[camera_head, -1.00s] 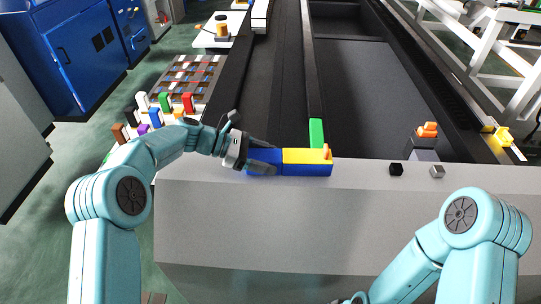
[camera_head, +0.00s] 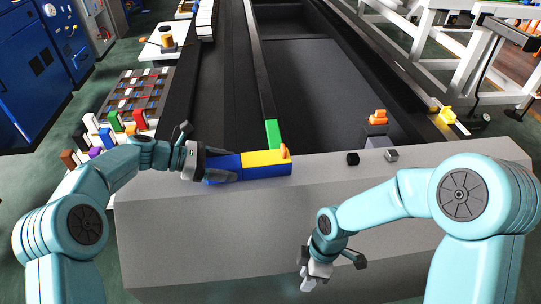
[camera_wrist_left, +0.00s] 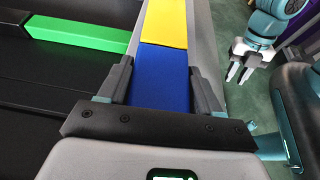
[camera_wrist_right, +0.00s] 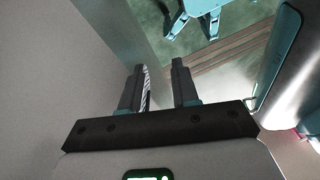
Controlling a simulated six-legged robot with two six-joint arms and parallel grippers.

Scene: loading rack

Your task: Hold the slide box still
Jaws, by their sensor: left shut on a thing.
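The slide box (camera_head: 266,170) is a long block on the near ledge, with a blue base, a blue left part of the top and a yellow right part (camera_head: 262,158). A small orange knob (camera_head: 285,150) stands at its right end. My left gripper (camera_head: 225,163) is shut across the blue end; in the left wrist view its fingers lie on both sides of the blue part (camera_wrist_left: 163,75). My right gripper (camera_head: 308,283) hangs in front of the ledge's front face, apart from the box. Its fingers are spread and empty in the right wrist view (camera_wrist_right: 158,85).
A green bar (camera_head: 273,133) adjoins the back of the box. A black cube (camera_head: 352,158) and a grey cube (camera_head: 391,155) sit on the ledge (camera_head: 215,225) to the right. An orange-topped block (camera_head: 377,121) stands behind them. Several coloured blocks stand at the far left.

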